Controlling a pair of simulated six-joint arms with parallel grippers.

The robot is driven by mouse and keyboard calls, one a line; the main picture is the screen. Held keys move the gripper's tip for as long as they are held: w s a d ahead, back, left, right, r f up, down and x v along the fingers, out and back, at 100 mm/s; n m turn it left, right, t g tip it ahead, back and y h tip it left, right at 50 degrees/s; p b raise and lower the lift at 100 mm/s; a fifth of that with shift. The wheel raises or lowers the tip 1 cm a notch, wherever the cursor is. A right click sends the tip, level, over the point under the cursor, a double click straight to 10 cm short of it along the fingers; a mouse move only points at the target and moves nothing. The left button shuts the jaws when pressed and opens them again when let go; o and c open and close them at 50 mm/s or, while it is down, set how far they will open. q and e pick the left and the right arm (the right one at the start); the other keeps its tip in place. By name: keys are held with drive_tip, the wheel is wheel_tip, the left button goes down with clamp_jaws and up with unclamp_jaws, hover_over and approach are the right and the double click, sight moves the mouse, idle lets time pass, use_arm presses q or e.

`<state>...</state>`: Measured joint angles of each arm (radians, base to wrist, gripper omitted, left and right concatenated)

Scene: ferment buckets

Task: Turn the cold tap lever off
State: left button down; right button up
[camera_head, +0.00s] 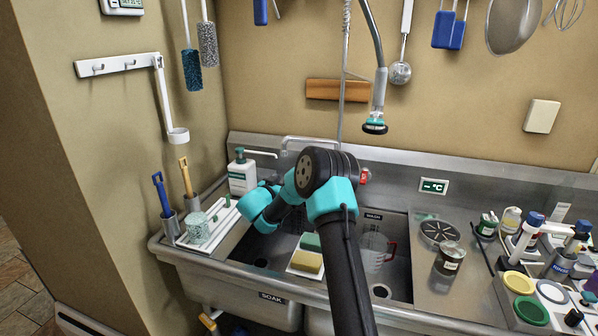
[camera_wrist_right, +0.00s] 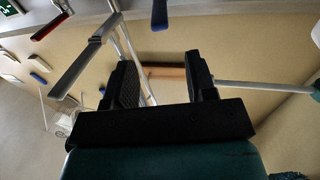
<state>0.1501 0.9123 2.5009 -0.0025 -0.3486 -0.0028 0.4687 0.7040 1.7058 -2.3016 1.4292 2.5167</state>
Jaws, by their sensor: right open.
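My right gripper (camera_wrist_right: 158,65) is open in the wrist view, with nothing between its two black fingers. A blue lever (camera_wrist_right: 160,14), which looks like the cold tap lever, shows at the top edge of that view, beyond the fingertips and apart from them. A red lever (camera_wrist_right: 50,26) is at the upper left. In the head view my right arm crosses the sink and bends left at the back. It hides the blue lever and its own fingers there. A red tap part (camera_head: 364,175) shows just right of the arm. My left gripper is out of view.
A soap bottle (camera_head: 242,177) stands left of the arm's end. A hose sprayer (camera_head: 375,124) hangs behind and right of the arm. Sponges (camera_head: 307,261) and a clear jug (camera_head: 374,250) are in the sink area. Jars and bottles crowd the right counter.

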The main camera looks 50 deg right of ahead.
drive_tip(key=d, duration=0.4)
drive_tip(key=w+d, duration=0.1)
drive_tip(key=d, duration=0.3)
drive_tip(key=w+d, duration=0.1)
drive_tip(key=d, duration=0.2)
drive_tip(key=shift+w+d, duration=0.1)
drive_tip(key=shift+d, duration=0.3)
drive_tip(key=shift+c, duration=0.5)
clamp_jaws()
